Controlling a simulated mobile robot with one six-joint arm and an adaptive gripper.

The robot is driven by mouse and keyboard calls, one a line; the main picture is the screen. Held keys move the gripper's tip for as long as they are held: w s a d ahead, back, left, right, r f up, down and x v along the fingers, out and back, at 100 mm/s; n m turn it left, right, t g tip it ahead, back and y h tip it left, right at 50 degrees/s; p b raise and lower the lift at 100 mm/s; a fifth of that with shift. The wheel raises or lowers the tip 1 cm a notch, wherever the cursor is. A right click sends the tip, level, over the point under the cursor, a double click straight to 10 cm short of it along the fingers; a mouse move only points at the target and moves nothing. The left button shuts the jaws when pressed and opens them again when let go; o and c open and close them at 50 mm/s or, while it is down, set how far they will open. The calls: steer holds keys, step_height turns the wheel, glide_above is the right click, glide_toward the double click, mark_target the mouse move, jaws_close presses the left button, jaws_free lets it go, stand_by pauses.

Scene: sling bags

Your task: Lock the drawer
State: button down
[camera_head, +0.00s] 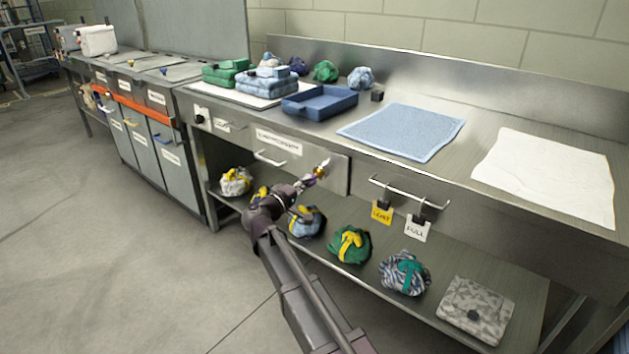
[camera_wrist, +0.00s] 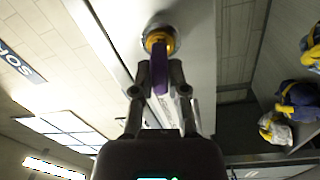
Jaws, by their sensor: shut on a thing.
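The drawer (camera_head: 300,165) is a steel front under the bench top, with a bar handle (camera_head: 270,158) and a white label. It looks closed. A gold-ringed lock (camera_head: 323,165) sits at its right side, and shows in the wrist view as a yellow ring in a round metal collar (camera_wrist: 158,40). My gripper (camera_head: 309,180) is in front of the lock. In the wrist view my gripper (camera_wrist: 160,85) is shut on a purple key (camera_wrist: 159,72), whose far end meets the yellow ring. How deep the key sits is hidden.
Above the drawer are a blue tray (camera_head: 320,103) and a blue towel (camera_head: 405,131). To the right, a rail (camera_head: 410,192) carries yellow and white tags. Several cloth bundles, including a green one (camera_head: 350,244), lie on the lower shelf (camera_head: 440,275). The floor in front is clear.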

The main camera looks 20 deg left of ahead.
stand_by(0.4)
steer(key=n, duration=0.2)
steer(key=shift+n, duration=0.4)
steer(key=c, duration=0.6)
jaws_free()
steer(key=o, duration=0.6)
steer(key=shift+w, duration=0.1)
steer(key=shift+a, duration=0.1)
steer(key=v, duration=0.6)
steer(key=shift+s, duration=0.4)
